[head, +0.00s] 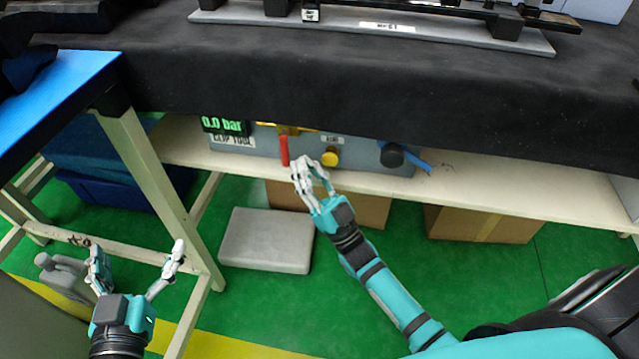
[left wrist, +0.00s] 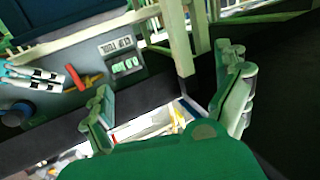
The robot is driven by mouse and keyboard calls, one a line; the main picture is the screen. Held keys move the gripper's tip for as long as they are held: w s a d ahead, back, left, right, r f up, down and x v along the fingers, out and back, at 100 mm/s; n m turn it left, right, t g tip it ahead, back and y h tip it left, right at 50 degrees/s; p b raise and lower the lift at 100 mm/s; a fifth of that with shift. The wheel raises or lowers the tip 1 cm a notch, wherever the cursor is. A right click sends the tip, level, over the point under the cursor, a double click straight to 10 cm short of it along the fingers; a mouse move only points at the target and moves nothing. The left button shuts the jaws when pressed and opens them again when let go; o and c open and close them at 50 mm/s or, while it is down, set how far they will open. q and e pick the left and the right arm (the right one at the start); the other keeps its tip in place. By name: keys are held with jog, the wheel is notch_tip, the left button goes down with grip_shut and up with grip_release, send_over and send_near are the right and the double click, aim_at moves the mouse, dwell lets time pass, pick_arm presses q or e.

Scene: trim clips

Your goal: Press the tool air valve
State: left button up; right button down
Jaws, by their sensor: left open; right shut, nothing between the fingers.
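A grey air panel (head: 365,157) sits on the shelf under the black-covered table. A red valve lever (head: 284,150) hangs downward on it, beside a green display reading 0.0 bar (head: 224,125) and a CLIP TOOL label (head: 233,140). The lever also shows in the left wrist view (left wrist: 76,78). My right gripper (head: 302,163) is shut and empty, just right of the lever; I cannot tell whether it touches. It also shows in the left wrist view (left wrist: 35,77). My left gripper (head: 137,254) is open and empty, low at the left, away from the panel.
A yellow knob (head: 330,157) and a black knob (head: 392,155) are on the panel to the right. A blue-topped table (head: 58,92) stands at the left, its leg between my left gripper and the panel. Cardboard boxes (head: 480,224) and a grey block (head: 266,240) lie below the shelf.

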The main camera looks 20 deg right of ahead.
pick_arm(q)
jog(key=shift+w+d+r+t, duration=0.1)
jog(key=shift+r+t, duration=0.2)
jog(key=shift+r, duration=0.3)
pick_arm(e)
jog(key=shift+w+a, duration=0.15)
jog(key=shift+w, duration=0.25)
